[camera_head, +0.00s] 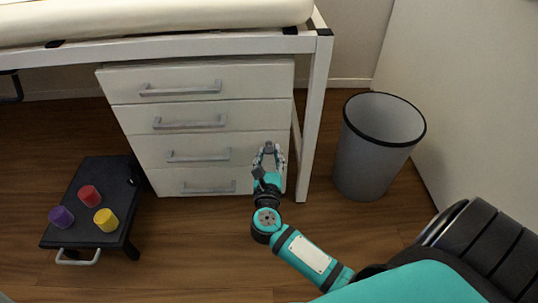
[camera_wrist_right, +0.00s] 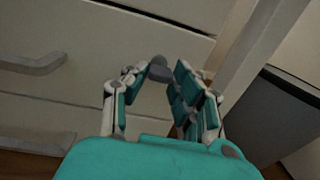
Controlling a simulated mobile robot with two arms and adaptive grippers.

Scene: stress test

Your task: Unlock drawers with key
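The white drawer cabinet (camera_head: 120,88) stands under the desk with several shut drawers, each with a grey bar handle. My right gripper (camera_head: 268,153) is in front of its right side, near the lower drawers. In the right wrist view, a small grey rounded piece (camera_wrist_right: 160,69), which looks like the key, sits between the fingertips of my right gripper (camera_wrist_right: 162,72). The fingers appear closed on it. It is close to the drawer front; I cannot tell whether it is in a lock, and no keyhole shows clearly. My left gripper is not in view.
A white desk leg (camera_head: 316,120) stands just right of the gripper, with a grey bin (camera_head: 375,150) beyond it. A low black stool (camera_head: 110,175) at left holds red (camera_head: 89,196), purple (camera_head: 61,217) and yellow (camera_head: 106,220) cups. The floor in front is clear.

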